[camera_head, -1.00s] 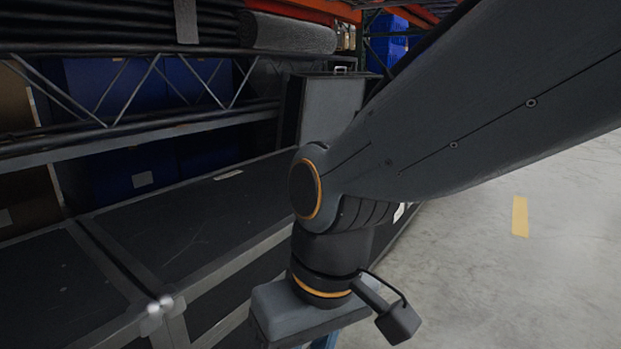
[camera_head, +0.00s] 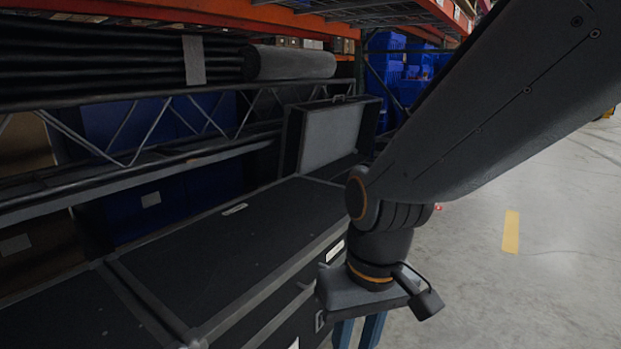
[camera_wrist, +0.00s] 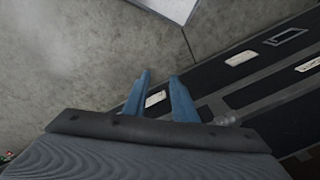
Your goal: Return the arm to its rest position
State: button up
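My arm reaches in from the upper right of the head view and bends down at its wrist. My gripper (camera_head: 359,331) hangs at the lower middle, beside the front edge of a black flight case (camera_head: 220,250); only the tops of its blue fingers show there. In the wrist view my gripper (camera_wrist: 162,80) has its two blue fingers apart, with nothing between them but floor and a case side behind. No strapped tote is clearly seen in either view.
A grey-faced case (camera_head: 331,136) stands upright at the far end of the black cases. A rack with black rolls and a grey roll (camera_head: 290,63) runs along the left. Blue bins (camera_head: 388,75) are stacked behind. Concrete floor (camera_head: 480,270) on the right is clear.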

jog(key=s+d+r+m+h+p, duration=0.1)
jog(key=s+d+r+m+p, duration=0.1)
jog(key=d+r+p, duration=1.1)
notch_tip(320, 180, up, 3)
jog(key=m+p, duration=0.1)
jog(key=p, duration=0.5)
jog(key=shift+s+f+p, duration=0.15)
jog(key=shift+p, duration=0.2)
jog(key=shift+o, duration=0.3)
jog(key=shift+m, duration=0.3)
